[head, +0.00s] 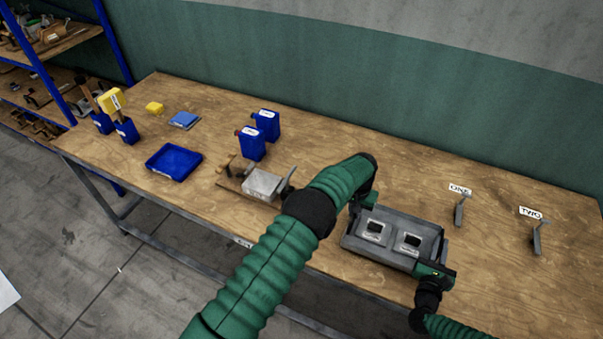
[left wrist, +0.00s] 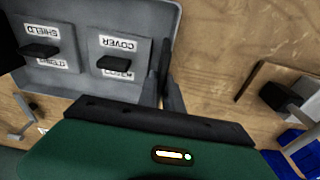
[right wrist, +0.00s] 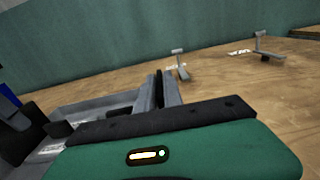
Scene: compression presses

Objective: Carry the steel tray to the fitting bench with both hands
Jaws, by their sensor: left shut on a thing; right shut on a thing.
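The grey steel tray (head: 375,257) is over the wooden bench near its front edge, right of centre in the head view. Two grey plates with black knobs lie in it, labelled SHIELD (left wrist: 45,45) and COVER (left wrist: 118,52). My left gripper (head: 358,204) is shut on the tray's left end wall; its fingers show in the left wrist view (left wrist: 168,88). My right gripper (head: 443,258) is shut on the right end wall, also seen in the right wrist view (right wrist: 160,93). The tray looks about level. I cannot tell whether it touches the bench.
Brackets labelled ONE (head: 460,210) and TWO (head: 538,238) stand to the right. A wooden fixture with a grey block (head: 262,183) is left of the tray. Blue containers (head: 266,124), a blue tray (head: 174,162) and yellow pieces stand further left. A shelf (head: 40,45) is at the far left.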

